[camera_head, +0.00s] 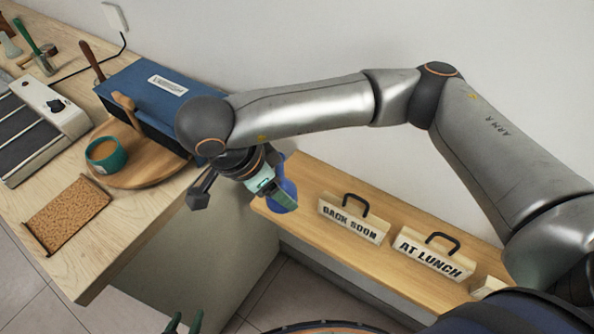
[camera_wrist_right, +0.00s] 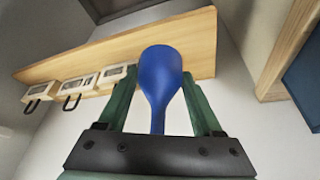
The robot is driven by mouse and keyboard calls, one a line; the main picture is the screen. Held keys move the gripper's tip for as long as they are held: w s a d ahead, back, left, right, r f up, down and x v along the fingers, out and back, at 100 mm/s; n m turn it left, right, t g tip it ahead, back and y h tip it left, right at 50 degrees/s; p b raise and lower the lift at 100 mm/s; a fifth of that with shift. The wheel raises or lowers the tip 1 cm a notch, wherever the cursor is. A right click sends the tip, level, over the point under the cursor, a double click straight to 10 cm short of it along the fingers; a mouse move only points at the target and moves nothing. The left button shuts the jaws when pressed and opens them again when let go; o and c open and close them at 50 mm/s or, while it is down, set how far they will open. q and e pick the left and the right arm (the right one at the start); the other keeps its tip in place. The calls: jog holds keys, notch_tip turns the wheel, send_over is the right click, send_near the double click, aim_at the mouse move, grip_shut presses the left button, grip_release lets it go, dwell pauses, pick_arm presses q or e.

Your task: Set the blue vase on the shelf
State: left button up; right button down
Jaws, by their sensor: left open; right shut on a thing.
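The blue vase (camera_head: 287,190) is in my right gripper (camera_head: 277,196), over the left end of the wooden shelf (camera_head: 312,183). In the right wrist view the vase (camera_wrist_right: 162,72) shows its rounded body and narrow neck between the green fingers (camera_wrist_right: 160,85), which are shut on it. The shelf (camera_wrist_right: 197,45) lies behind it there; I cannot tell whether the vase touches it. My right wrist hides part of the vase in the head view. My left gripper (camera_head: 184,323) is open and empty at the bottom edge.
A "BACK SOON" sign (camera_head: 351,219) and an "AT LUNCH" sign (camera_head: 434,259) stand on the shelf. The shelf's left end is free of signs. Left is a workbench (camera_head: 125,222) with a blue box (camera_head: 150,85), a round board (camera_head: 140,178) and a teal cup (camera_head: 106,155).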

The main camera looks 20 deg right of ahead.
jog(key=w+d+f, duration=0.1)
jog(key=w+f, duration=0.1)
jog(key=w+d+f, duration=0.1)
jog(key=w+f, duration=0.1)
jog(key=w+d+f, duration=0.2)
jog(key=w, duration=0.1)
jog(key=shift+w+d+f+p, duration=0.1)
jog(key=shift+f+p, duration=0.25)
jog(key=shift+p, duration=0.05)
jog(key=shift+w+f, duration=0.15)
jog(key=shift+f, duration=0.05)
jog(key=x, duration=0.3)
jog(key=shift+w+a+f+p, duration=0.1)
jog(key=shift+a+f+p, duration=0.15)
jog(key=shift+a+p, duration=0.1)
jog(key=shift+f, duration=0.25)
